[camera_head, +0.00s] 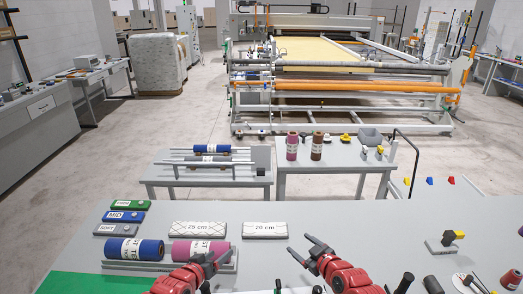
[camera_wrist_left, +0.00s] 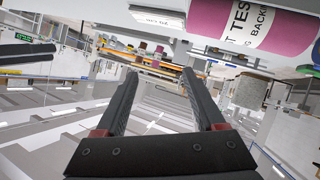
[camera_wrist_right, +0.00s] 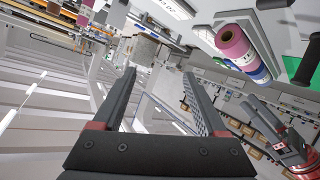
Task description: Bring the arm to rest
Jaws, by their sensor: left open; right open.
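The red left arm also shows at the right of the right wrist view.
A blue roll (camera_head: 134,249) lies beside the magenta one on a rack. Pattern blocks marked 25 cm (camera_head: 198,229) and 20 cm (camera_head: 265,230) lie behind. The table (camera_head: 350,225) is clear between.

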